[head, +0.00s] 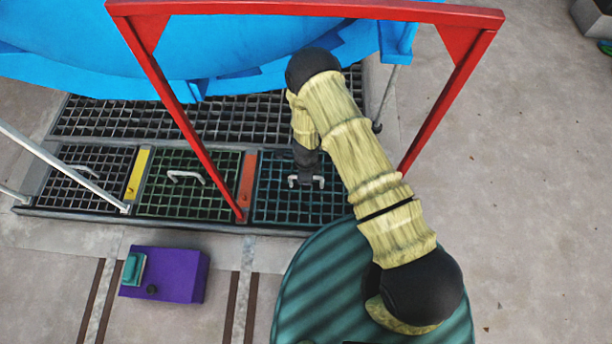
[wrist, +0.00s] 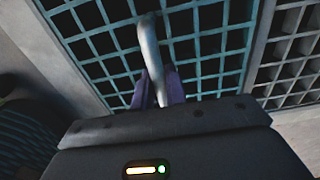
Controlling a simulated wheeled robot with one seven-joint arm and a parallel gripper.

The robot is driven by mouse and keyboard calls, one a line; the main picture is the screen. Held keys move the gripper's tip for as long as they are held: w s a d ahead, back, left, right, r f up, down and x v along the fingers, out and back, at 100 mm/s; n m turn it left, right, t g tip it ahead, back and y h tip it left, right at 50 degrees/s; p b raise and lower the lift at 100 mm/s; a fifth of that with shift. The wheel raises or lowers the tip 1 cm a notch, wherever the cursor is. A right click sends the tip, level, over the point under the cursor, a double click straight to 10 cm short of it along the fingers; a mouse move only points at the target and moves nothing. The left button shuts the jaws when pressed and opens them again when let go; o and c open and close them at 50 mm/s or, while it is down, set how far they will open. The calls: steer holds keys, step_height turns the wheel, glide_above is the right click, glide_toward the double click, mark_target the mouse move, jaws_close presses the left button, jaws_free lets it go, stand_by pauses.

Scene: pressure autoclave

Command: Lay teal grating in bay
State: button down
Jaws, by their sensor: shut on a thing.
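The teal grating (head: 272,205) lies in line with the other floor gratings, at the right end of the front row, right of an orange strip. My gripper (head: 306,179) is over its middle, pointing down. In the wrist view my gripper (wrist: 158,92) is shut on the grey bar handle (wrist: 151,45) of the teal grating (wrist: 205,50). The grating looks about level with the frame around it; I cannot tell whether it rests fully in the bay. My arm and the teal-striped round shape hide part of its right side.
A dark green grating (head: 190,198) and a black grating (head: 85,190) lie to the left, with a yellow strip (head: 138,173) between them. A red frame (head: 175,100) stands around my arm. The blue vessel (head: 230,40) is behind. A purple box (head: 180,275) sits front left.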

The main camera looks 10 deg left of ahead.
steer(key=shift+f+b, duration=0.5)
steer(key=shift+f, duration=0.35)
steer(key=c, duration=1.3)
jaws_free()
steer(key=shift+c, duration=0.2)
step_height(320, 180, up, 17)
steer(key=p, duration=0.8)
steer(key=shift+r+p, duration=0.2)
steer(key=shift+p, duration=0.15)
